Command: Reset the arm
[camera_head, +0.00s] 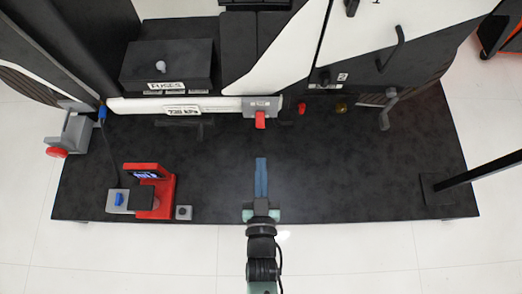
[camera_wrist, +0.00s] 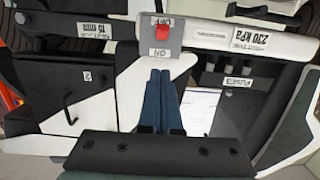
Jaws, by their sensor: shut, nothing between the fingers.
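My gripper (camera_head: 261,162) shows in the head view over the black platform (camera_head: 330,180), reaching in from the bottom edge. Its two blue fingers lie side by side and are shut with nothing between them. In the wrist view my gripper (camera_wrist: 161,75) points at a grey block with a red switch (camera_wrist: 162,32). In the head view the red switch (camera_head: 260,120) hangs from that block, beyond the fingertips and apart from them.
A fuse box (camera_head: 167,68) with a knob stands at the back left. A red device with a screen (camera_head: 150,190) stands at the front left. A lever (camera_head: 387,108) and a black post (camera_head: 480,172) are on the right. The platform between the gripper and the post is clear.

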